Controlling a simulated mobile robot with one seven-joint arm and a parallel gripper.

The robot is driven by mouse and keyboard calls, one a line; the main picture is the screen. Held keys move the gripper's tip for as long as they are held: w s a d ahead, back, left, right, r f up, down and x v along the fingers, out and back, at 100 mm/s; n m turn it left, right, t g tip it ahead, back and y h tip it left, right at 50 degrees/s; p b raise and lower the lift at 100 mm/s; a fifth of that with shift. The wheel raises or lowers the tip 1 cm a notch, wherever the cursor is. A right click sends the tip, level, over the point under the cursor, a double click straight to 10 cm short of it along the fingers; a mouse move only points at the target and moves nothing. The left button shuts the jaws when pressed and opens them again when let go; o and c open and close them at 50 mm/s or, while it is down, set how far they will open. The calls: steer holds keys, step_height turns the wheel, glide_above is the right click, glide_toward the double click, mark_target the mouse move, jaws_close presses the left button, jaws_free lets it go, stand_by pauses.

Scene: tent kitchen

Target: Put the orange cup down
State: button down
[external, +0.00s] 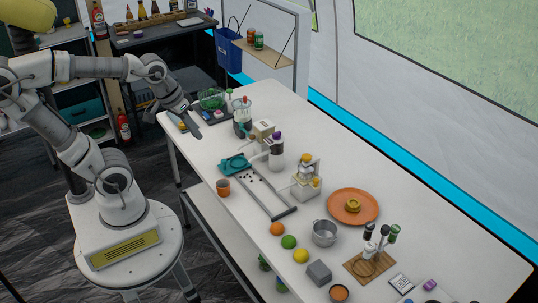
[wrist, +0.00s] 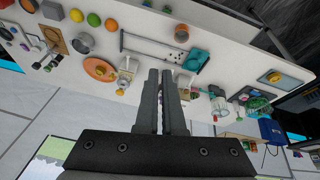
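An orange cup (external: 223,187) stands upright on the white table near its front edge, next to the metal rack. The cup also shows in the wrist view (wrist: 181,33) near the top. My gripper (external: 193,130) is over the far left end of the table, well apart from the cup. In the wrist view its two fingers (wrist: 164,75) are close together with nothing held between them. A second orange vessel (external: 339,293) stands at the table's near end.
A teal item (external: 235,164) and a metal rack (external: 266,190) lie beside the cup. An orange plate (external: 353,206), a metal pot (external: 324,233) and several fruits (external: 289,242) stand farther right. A green bowl (external: 212,99) is near my gripper.

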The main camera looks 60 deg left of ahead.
mark_target(222, 201)
steer(key=w+f+n+g+b, duration=0.1)
steer(key=w+f+n+b, duration=0.1)
steer(key=f, duration=0.8)
steer(key=w+a+f+n+g+b, duration=0.1)
steer(key=f+b, duration=0.4)
steer(key=f, duration=0.5)
steer(key=w+a+f+n+g+b, duration=0.1)
steer(key=w+f+n+g+b, duration=0.1)
steer(key=f, duration=0.8)
steer(key=shift+w+a+f+n+b, duration=0.1)
steer(key=shift+w+n+b, duration=0.3)
steer(key=shift+n+b, duration=0.25)
steer(key=shift+w+f+n+b, duration=0.1)
steer(key=shift+w+n+b, duration=0.35)
steer(key=shift+n, duration=0.3)
steer(key=shift+w+a, duration=0.25)
steer(key=shift+a, duration=0.1)
